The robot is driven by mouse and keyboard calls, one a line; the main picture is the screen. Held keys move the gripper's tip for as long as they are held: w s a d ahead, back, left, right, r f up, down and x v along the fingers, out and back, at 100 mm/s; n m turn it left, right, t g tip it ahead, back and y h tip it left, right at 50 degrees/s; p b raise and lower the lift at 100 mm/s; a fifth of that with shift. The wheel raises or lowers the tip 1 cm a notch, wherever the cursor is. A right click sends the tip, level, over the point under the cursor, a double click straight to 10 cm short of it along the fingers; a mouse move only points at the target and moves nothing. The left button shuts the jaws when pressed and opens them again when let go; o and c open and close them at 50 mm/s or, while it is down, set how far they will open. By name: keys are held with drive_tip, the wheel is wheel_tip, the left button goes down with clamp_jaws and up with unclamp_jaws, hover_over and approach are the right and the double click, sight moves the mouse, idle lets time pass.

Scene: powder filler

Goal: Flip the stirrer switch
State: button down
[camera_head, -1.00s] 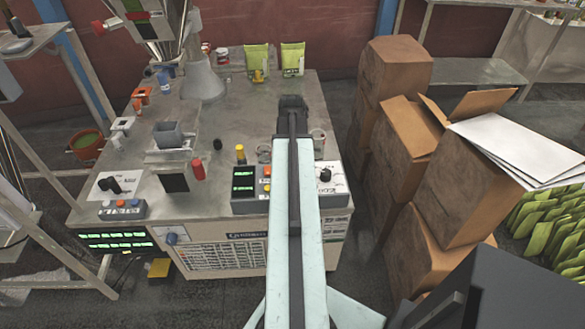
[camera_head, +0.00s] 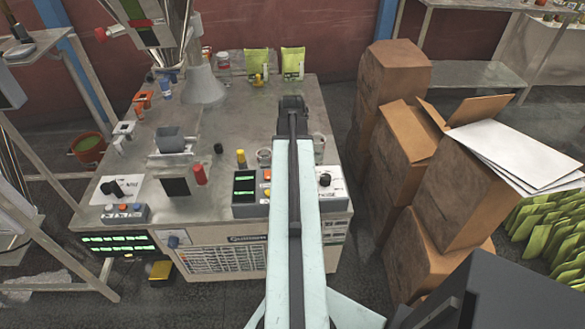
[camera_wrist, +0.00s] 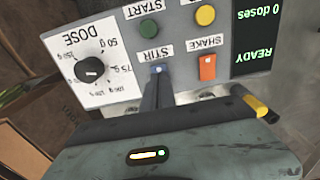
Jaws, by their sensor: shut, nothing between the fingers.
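Contact cannot be told, and the fingers partly cover the switch. In the head view, my arm hides the switch and the middle of the control panel (camera_head: 246,209).
The dose dial (camera_wrist: 90,69), orange SHAKE switch (camera_wrist: 207,67), green button (camera_wrist: 205,15) and yellow button (camera_wrist: 149,29) surround the switch. A yellow-tipped cylinder (camera_wrist: 255,106) stands close by. Cardboard boxes (camera_head: 395,75) stack right of the machine table.

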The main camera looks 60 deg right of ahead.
wheel_tip(320, 180, up, 4)
drive_tip(key=p, duration=0.3)
drive_tip(key=shift+r+p, duration=0.15)
drive_tip(key=shift+p, duration=0.15)
drive_tip(key=shift+s, duration=0.1)
